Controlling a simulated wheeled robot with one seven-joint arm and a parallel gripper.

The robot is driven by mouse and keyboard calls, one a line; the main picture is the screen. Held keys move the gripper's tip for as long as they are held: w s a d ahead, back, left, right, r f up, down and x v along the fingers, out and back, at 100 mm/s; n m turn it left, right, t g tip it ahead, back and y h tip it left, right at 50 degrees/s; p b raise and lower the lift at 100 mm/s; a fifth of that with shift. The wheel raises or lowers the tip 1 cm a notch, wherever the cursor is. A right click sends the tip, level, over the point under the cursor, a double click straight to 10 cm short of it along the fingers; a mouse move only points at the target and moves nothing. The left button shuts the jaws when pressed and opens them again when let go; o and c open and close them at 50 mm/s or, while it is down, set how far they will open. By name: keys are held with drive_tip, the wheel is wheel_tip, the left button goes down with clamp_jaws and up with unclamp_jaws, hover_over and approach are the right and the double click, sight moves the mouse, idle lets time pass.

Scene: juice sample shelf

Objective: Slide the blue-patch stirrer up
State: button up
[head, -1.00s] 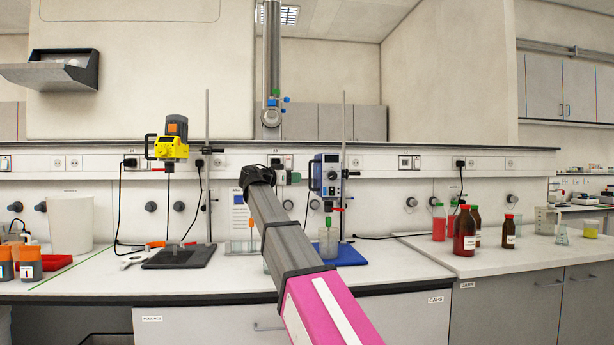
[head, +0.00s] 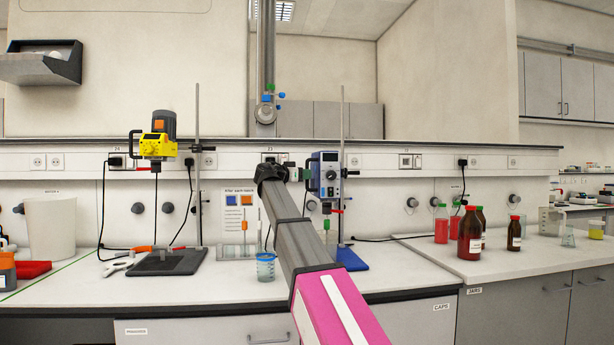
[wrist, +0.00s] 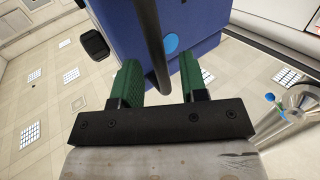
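The blue-patch stirrer (head: 325,177) is a white and dark blue motor unit clamped on an upright rod (head: 341,130) above a blue base plate (head: 351,259). My gripper (head: 290,173) is at its left side, by its black handle. In the wrist view the stirrer's dark blue housing (wrist: 200,22) fills the top, with a round light blue patch (wrist: 171,43). The black handle bar (wrist: 152,45) runs between the two green fingers of my gripper (wrist: 161,76). The fingers are apart, with visible gaps beside the bar. My arm partly hides the stand's lower part.
A yellow stirrer (head: 158,145) stands on a dark base (head: 168,262) to the left. A blue-marked beaker (head: 265,266) stands just left of my arm. Red-capped bottles (head: 470,235) stand on the right bench. A metal duct (head: 265,60) hangs behind.

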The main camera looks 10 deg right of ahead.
drive_tip(key=shift+x, duration=1.2)
clamp_jaws()
wheel_tip(320, 180, up, 17)
drive_tip(key=shift+r, duration=0.25)
drive_tip(key=shift+w+r, duration=0.15)
unclamp_jaws()
drive_tip(key=shift+a, duration=0.1)
